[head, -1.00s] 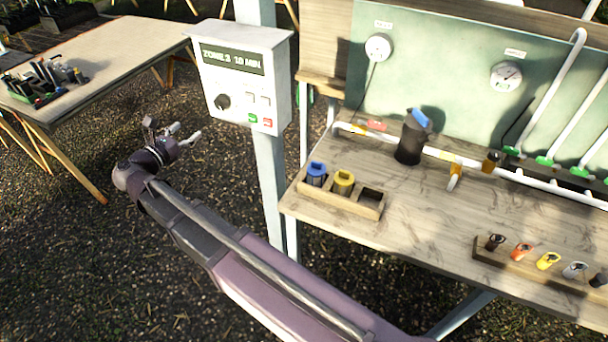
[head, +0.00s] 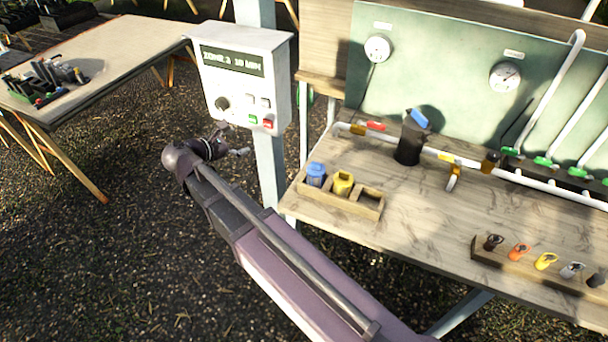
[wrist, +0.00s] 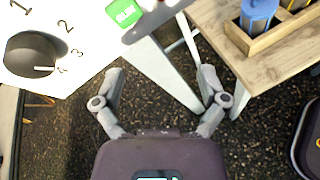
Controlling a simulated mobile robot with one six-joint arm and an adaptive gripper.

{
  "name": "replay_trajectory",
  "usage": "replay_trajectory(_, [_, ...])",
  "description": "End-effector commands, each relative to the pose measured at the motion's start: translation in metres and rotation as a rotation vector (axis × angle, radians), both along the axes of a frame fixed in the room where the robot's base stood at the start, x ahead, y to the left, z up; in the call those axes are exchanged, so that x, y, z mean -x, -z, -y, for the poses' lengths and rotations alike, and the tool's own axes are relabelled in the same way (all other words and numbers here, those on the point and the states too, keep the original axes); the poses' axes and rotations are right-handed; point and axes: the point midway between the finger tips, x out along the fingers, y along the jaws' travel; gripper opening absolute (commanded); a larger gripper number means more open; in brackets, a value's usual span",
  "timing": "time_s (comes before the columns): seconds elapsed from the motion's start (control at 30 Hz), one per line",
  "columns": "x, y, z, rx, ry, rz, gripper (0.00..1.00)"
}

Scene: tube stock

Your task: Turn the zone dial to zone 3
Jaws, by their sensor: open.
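The zone dial (head: 222,103) is a round black knob on the front of a white control box (head: 283,70). In the wrist view the dial (wrist: 30,54) is at the upper left, with printed numbers 1 to 4 around it. Its white mark points right, close to the 4; the angled view leaves the exact setting unsure. The box's display (head: 232,60) shows a zone and 10 MIN; the zone digit is too blurred to read surely. My gripper (wrist: 158,76) is open and empty, below and right of the dial, not touching it. It also shows in the head view (head: 243,152).
Green (head: 253,119) and red (head: 268,123) buttons sit low on the box, near my gripper. A post (head: 270,180) carries the box. A workbench (head: 420,205) with blue and yellow parts in a wooden holder stands at right. Open ground lies left of the post.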

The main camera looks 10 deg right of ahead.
Motion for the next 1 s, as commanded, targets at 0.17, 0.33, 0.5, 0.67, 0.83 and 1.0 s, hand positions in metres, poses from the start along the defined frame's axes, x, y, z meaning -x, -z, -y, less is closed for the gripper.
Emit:
replay_trajectory(0.17, [0.006,0.010,0.024,-0.102,0.071,0.013,0.93])
replay_trajectory(0.33, [0.012,0.020,0.045,-0.201,0.141,0.029,0.93])
replay_trajectory(0.5, [0.019,0.030,0.065,-0.304,0.222,0.047,0.93])
replay_trajectory(0.67, [0.027,0.039,0.084,-0.403,0.305,0.067,0.93])
replay_trajectory(0.83, [0.037,0.049,0.102,-0.508,0.401,0.088,0.93])
replay_trajectory(1.0, [0.048,0.057,0.119,-0.608,0.504,0.113,0.93])
